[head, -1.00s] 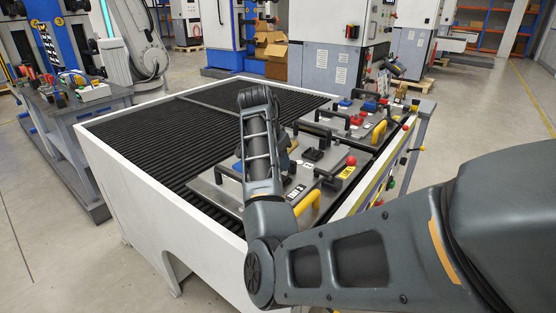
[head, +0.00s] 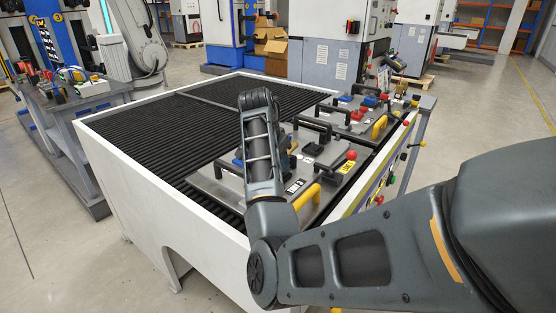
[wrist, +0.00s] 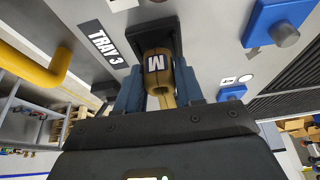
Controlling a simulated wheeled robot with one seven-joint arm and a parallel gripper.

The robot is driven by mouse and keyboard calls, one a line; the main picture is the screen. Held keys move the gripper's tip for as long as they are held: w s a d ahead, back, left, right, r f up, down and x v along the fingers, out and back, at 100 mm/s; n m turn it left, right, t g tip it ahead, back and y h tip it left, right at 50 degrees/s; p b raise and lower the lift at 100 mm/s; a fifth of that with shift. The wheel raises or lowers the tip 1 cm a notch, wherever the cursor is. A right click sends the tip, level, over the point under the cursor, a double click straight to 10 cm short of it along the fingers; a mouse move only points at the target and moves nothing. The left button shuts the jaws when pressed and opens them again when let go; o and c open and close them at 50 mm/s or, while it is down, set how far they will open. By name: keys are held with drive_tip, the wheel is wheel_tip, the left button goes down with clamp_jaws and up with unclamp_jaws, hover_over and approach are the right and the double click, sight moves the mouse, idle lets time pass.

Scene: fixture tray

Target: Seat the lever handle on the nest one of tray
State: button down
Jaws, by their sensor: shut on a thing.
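In the wrist view my gripper (wrist: 160,92) has its two blue-grey fingers shut on a tan, rounded piece marked "M" (wrist: 157,66), which I take to be the lever handle. The piece lies right in front of a black square seat (wrist: 135,33) on a grey tray (wrist: 90,12) labelled "TRAY 3". I cannot tell whether the piece touches the seat or is in it. In the head view the grey tray (head: 208,183) lies at the table's near end. There my arm hides the fingers and most of the piece.
In the wrist view a yellow tray handle (wrist: 35,68) is at left and blue blocks (wrist: 275,20) are at right. In the head view a red knob (head: 351,155) and black handles stand on the near tray; a second tray (head: 340,122) lies behind. Black slats (head: 170,125) at left are clear.

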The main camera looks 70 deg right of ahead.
drive_tip(key=shift+f, duration=0.45)
drive_tip(key=c, duration=0.6)
unclamp_jaws()
drive_tip(key=shift+b+v, duration=0.6)
drive_tip(key=shift+v, duration=3.25)
